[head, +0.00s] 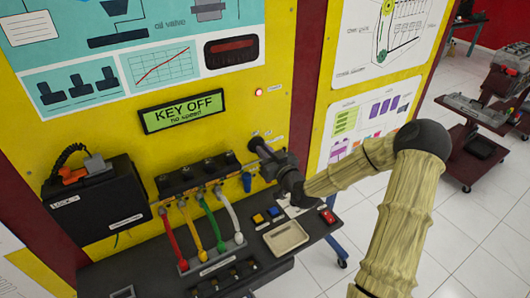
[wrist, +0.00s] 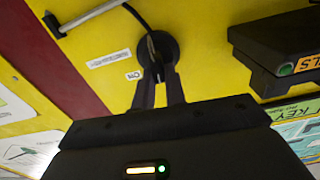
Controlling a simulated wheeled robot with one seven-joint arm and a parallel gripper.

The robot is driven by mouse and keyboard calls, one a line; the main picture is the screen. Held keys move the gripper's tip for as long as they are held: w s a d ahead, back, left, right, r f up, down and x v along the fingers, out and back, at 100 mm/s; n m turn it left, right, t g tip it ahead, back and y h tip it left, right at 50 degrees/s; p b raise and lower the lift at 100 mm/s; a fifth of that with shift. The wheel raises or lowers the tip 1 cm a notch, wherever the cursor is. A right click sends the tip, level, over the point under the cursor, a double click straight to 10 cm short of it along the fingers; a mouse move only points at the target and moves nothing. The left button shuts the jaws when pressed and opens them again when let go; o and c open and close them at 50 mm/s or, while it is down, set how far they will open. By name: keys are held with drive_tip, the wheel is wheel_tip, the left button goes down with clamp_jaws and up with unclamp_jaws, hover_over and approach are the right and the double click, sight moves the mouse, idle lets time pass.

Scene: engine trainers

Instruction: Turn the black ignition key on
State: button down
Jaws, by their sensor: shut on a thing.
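The black ignition key (wrist: 152,44) stands out from a round black lock (wrist: 170,47) on the yellow panel, in the wrist view. My gripper (wrist: 156,74) is shut on the key, with its fingertips close to the lock. In the head view my gripper (head: 268,153) is against the panel at the key's place and largely hides the key. A green display (head: 183,111) above it reads "KEY OFF" and "no speed".
A black box (head: 95,205) and red, yellow, green and white leads (head: 207,222) are left of my gripper. A dark shelf with a beige tray (head: 286,238) lies below. A cart (head: 470,150) stands far right on open tiled floor.

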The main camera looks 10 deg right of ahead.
drive_tip(key=m, duration=0.3)
drive_tip(key=m+b, duration=0.1)
drive_tip(key=m, duration=0.3)
drive_tip(key=m+b, duration=0.1)
drive_tip(key=m, duration=0.3)
drive_tip(key=shift+w+d+f, duration=0.1)
drive_tip(key=shift+d+f, duration=0.3)
idle(0.3)
drive_tip(key=c, duration=1.4)
unclamp_jaws()
drive_tip(key=shift+c, duration=0.2)
drive_tip(key=p+v, duration=1)
drive_tip(key=v, duration=0.7)
drive_tip(key=shift+s, duration=0.2)
